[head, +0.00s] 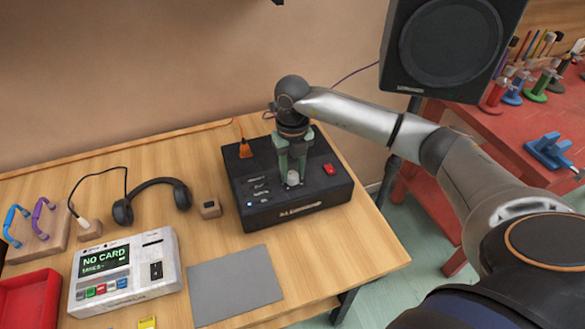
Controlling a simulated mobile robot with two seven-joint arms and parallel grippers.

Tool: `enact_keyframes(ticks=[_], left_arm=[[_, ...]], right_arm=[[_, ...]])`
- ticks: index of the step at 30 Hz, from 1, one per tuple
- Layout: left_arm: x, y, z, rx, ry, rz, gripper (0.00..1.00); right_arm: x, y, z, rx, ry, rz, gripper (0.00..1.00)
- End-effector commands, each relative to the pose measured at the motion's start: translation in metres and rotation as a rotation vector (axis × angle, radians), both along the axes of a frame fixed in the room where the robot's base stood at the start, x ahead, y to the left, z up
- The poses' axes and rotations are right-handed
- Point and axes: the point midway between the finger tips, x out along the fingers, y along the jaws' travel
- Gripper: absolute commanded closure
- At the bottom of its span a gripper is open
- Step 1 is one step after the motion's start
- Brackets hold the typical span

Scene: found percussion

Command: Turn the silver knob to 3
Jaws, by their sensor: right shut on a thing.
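The silver knob (293,178) stands on top of a black box (262,215) near the back right of the wooden table. My right gripper (293,172) points down over the box, and its greenish fingers are shut on the knob from both sides. The fingers partly hide the knob, and I cannot read its setting or any numbers around it. My left gripper is not in view.
A red switch (329,169) sits on the box, right of the knob. Headphones (152,187), a "NO CARD" device (124,270), a grey mat (233,284) and a red tray (30,302) lie left. A speaker (449,45) stands behind my right arm.

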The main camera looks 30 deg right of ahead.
Motion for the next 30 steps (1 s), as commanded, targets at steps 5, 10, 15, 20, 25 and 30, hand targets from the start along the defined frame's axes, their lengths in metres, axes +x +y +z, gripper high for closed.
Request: enact_keyframes(ticks=[5, 10, 15, 20, 25, 30], left_arm=[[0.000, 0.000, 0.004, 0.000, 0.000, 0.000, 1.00], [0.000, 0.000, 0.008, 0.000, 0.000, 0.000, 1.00], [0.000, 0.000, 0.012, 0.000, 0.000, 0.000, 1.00], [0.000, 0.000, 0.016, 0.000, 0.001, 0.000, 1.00], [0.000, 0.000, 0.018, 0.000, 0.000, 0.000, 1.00], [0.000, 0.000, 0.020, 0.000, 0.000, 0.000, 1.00]], right_arm=[[0.000, -0.001, 0.002, -0.001, -0.002, -0.169, 1.00], [0.000, -0.001, 0.002, 0.000, -0.001, -0.330, 1.00], [0.000, 0.000, 0.002, 0.000, -0.001, -0.484, 1.00], [0.000, 0.000, 0.002, -0.001, -0.002, -0.610, 1.00], [0.001, 0.000, 0.002, -0.001, -0.002, -0.714, 1.00], [0.001, 0.000, 0.001, -0.001, -0.002, -0.782, 1.00]])
